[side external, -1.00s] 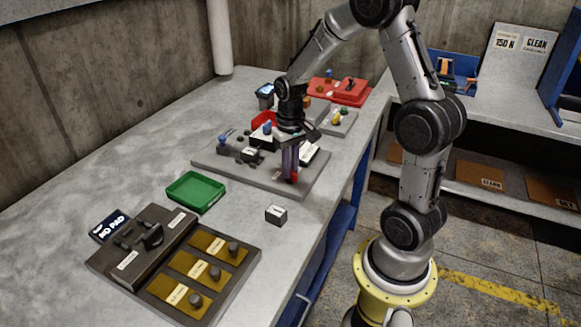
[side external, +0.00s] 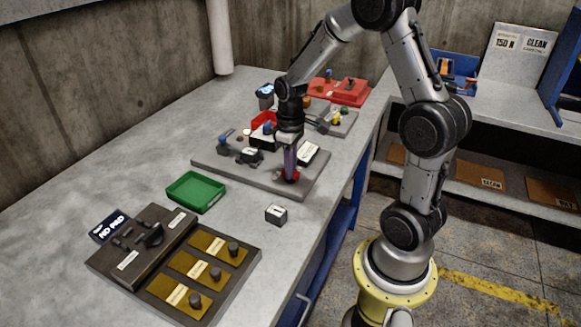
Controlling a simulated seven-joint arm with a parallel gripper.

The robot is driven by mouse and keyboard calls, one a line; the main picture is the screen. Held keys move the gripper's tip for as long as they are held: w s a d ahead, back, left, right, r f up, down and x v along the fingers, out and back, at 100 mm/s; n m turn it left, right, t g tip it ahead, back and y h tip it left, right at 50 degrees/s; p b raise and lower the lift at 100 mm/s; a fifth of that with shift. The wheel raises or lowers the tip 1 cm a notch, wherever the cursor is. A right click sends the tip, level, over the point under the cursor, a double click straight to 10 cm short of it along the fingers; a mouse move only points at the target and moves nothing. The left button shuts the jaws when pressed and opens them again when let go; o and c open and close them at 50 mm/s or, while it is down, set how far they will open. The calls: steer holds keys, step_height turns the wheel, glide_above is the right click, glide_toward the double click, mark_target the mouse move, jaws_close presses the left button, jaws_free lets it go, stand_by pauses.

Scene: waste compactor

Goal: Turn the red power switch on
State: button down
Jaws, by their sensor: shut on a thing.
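The red power switch (side external: 292,176) sits near the front right edge of a grey panel (side external: 225,169) on the workbench. My gripper (side external: 290,171) points down over it, with its fingertips at the switch and shut on it. The fingers hide part of the switch, and its exact position is too small to tell.
Other controls and a white-labelled box (side external: 307,152) stand on the same panel close to my gripper. A green tray (side external: 196,191), a small dark block (side external: 276,214) and a dark fixture with brass plates (side external: 190,262) lie nearer. A red tray (side external: 340,91) is behind. The bench's left side is clear.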

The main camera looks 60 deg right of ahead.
steer(key=shift+r, duration=0.1)
steer(key=c, duration=0.9)
jaws_free()
steer(key=shift+o, duration=0.2)
step_height(320, 180, up, 14)
